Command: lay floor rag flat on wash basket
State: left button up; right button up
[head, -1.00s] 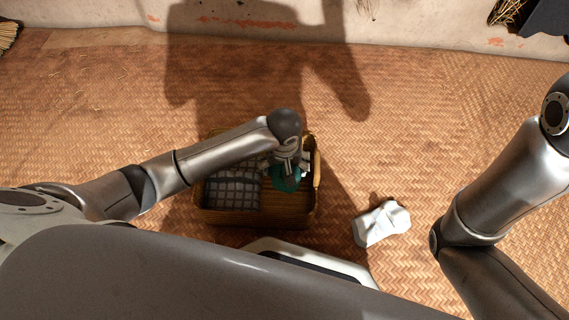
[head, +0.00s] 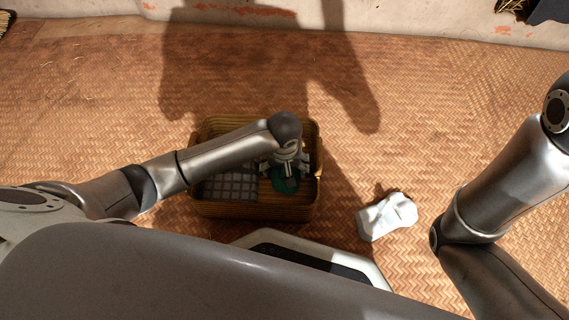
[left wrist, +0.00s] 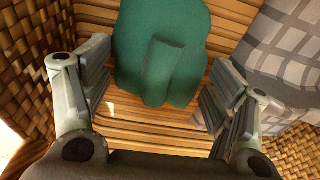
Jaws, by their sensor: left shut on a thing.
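The wash basket (head: 250,208) is a brown woven basket on the floor mat, just in front of my base. A green cloth (head: 286,186), likely the floor rag, lies in its right part; it also shows in the left wrist view (left wrist: 190,35), fairly flat with a raised fold in the middle. My right gripper is out of view.
A grey checked cloth (head: 228,187) lies in the basket's left part, beside the green one. A crumpled white object (head: 387,216) lies on the floor right of the basket. My right arm is at the right. Open matting lies between basket and wall (head: 420,25).

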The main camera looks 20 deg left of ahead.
pick_arm(q)
jog(key=shift+f, duration=0.3)
jog(key=o, duration=0.9)
notch_tip(320, 180, up, 12)
jog(key=s, duration=0.1)
jog(key=shift+s+d, duration=0.25)
jog(key=shift+s, duration=0.1)
